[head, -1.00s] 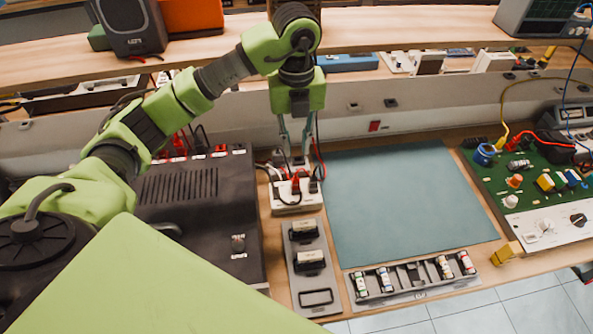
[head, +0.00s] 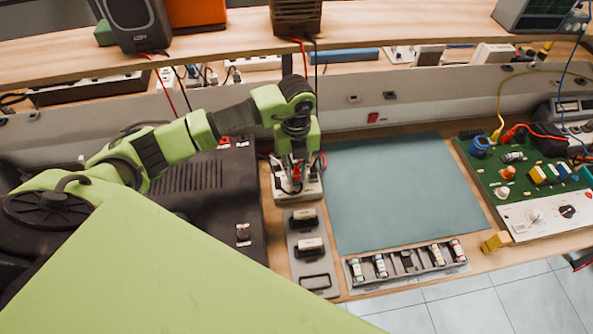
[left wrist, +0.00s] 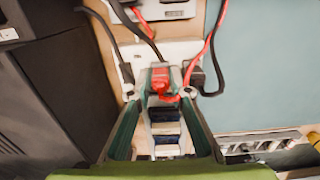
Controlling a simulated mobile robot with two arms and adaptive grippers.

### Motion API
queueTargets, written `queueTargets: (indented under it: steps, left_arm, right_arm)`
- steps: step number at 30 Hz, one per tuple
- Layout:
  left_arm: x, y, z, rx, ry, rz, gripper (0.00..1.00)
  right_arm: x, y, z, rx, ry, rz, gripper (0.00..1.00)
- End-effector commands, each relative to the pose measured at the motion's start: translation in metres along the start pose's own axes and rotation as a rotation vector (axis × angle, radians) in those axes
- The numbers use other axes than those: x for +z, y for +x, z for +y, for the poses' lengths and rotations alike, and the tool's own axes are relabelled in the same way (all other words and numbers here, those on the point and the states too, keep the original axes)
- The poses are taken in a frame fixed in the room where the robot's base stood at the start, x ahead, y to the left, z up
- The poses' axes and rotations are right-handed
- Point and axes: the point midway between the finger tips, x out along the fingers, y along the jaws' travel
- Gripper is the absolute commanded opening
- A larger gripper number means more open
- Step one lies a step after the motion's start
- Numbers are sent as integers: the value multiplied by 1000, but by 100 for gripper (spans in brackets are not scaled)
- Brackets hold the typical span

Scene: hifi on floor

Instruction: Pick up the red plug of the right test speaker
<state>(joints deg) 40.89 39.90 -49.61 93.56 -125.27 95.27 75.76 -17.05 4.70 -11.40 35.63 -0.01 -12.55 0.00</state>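The red plug (left wrist: 160,78) stands upright in a white socket block, its red wire running up and right in the left wrist view. In the head view the red plug (head: 296,174) shows partly behind the gripper. My left gripper (head: 294,170) points down over the block. In the left wrist view its fingers (left wrist: 161,95) are open, one on either side of the red plug, with a gap showing on both sides. The right test speaker (head: 297,17), brown, is on the shelf with red and black wires hanging down. My right gripper is not in view.
Black plugs with black cables flank the red plug, one on the left (left wrist: 127,76) and one on the right (left wrist: 196,78). A grey tray (head: 312,272) lies in front of the block. A dark device (head: 200,185) stands left. The teal mat (head: 400,195) is bare.

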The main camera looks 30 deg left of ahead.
Motion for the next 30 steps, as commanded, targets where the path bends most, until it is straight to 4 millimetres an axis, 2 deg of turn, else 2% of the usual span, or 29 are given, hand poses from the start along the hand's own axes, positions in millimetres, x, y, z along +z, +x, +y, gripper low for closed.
queueTargets:
  steps: [6,9,23,30]
  left_arm:
    - [0,2,0,-1,1,-1,19]
    - [0,1,0,-1,1,-1,0]
    - [1,-3,-1,-2,0,-2,0]
    - [2,-29,-1,-5,1,-6,0]
  right_arm:
    - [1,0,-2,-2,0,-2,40]
    - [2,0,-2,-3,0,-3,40]
    - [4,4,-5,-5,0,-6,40]
    - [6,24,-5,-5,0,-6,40]
